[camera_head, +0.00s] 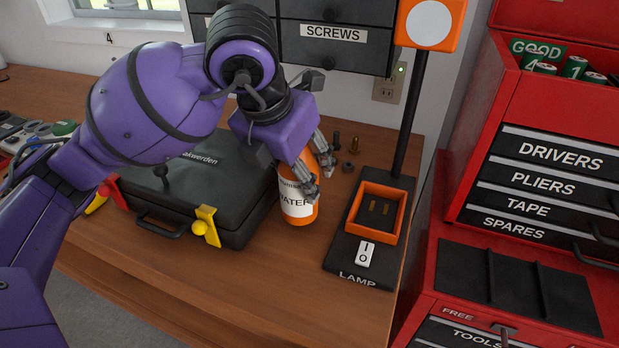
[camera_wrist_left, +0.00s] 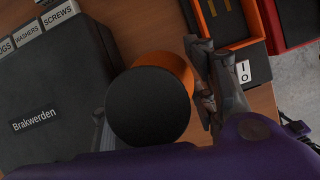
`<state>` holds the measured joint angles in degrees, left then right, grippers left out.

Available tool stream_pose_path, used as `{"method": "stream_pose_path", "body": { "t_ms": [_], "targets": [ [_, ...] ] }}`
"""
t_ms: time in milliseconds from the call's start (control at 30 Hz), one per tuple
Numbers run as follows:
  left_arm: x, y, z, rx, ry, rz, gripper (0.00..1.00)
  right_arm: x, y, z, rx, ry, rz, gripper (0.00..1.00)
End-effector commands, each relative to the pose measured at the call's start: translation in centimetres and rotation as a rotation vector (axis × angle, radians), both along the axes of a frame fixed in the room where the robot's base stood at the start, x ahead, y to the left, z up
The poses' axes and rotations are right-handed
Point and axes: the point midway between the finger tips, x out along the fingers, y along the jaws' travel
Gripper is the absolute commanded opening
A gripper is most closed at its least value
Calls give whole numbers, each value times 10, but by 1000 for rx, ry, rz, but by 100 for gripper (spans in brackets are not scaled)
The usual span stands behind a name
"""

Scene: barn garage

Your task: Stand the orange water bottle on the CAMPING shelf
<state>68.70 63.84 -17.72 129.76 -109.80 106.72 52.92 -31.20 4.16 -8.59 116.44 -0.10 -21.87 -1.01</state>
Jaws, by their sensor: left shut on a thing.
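The orange water bottle (camera_head: 299,209) stands upright on the wooden workbench, with a white label reading WATER. In the left wrist view its black cap (camera_wrist_left: 149,105) faces the camera, with a strip of orange body behind it. My left gripper (camera_head: 308,176) is shut on the bottle's upper part, one finger on each side; its fingers also show in the left wrist view (camera_wrist_left: 160,100). The gripper hides part of the bottle's top in the head view. The CAMPING shelf is not in view. My right gripper is not in view.
A black Brakwerden case (camera_head: 205,181) with yellow latch (camera_head: 207,226) lies close left of the bottle. The LAMP base (camera_head: 345,250) with an orange tray and post stands to the right. Bolts and nuts lie behind. A red tool chest (camera_head: 540,170) is at far right. The bench front is clear.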

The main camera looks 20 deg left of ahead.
Motion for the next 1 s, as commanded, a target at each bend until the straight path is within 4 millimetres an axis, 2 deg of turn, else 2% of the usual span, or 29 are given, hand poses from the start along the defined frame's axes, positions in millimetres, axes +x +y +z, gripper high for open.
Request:
{"method": "stream_pose_path", "body": {
  "t_ms": [100, 200, 567, 600, 733, 1000],
  "targets": [
    [-1, 0, -21, -1, 4, 1, 10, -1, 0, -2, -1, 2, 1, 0],
    [0, 0, -30, 0, 1, 1, 10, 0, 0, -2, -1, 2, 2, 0],
    [0, 0, -34, -1, 0, 1, 10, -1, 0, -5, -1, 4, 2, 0],
    [-1, 0, -35, -1, 2, 0, 54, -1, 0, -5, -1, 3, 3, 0],
    [-1, 0, -34, -1, 2, 1, 70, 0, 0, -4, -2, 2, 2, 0],
    [-1, 0, -34, -1, 2, 1, 70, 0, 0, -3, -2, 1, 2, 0]
  ]
}}
